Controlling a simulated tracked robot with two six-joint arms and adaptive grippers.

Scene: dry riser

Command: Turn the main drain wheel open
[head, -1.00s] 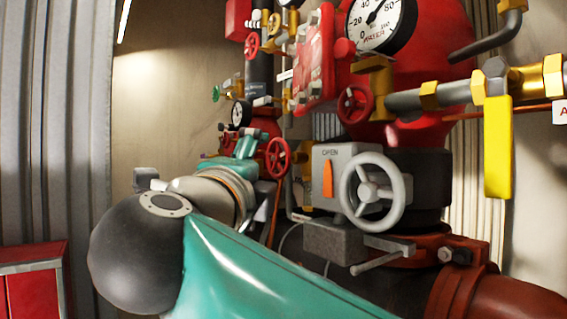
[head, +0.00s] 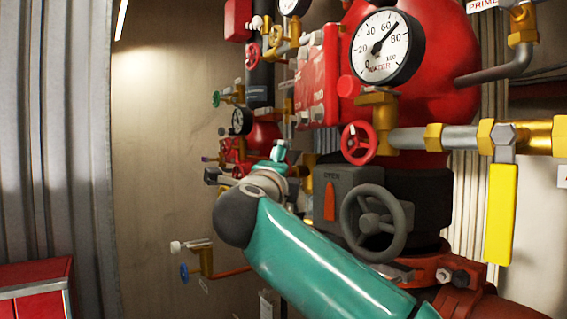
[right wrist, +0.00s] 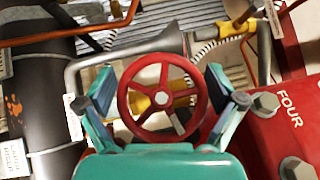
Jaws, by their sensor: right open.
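In the right wrist view a red spoked handwheel (right wrist: 163,58) faces me, with brass fittings behind it. My right gripper (right wrist: 160,72) is open, one finger on each side of this wheel; I cannot tell whether they touch the rim. In the head view my right gripper (head: 279,152) is small and partly hidden behind its arm, near several red wheels. No readable label tells which wheel is the main drain. My left gripper is not in view.
A dark grey handwheel (head: 348,215) beside an orange OPEN indicator is close to my right arm. A yellow lever (head: 501,215), a water gauge (head: 380,47) and a red wheel (head: 358,143) stand at the right. A blue-handled valve (head: 184,273) is lower left.

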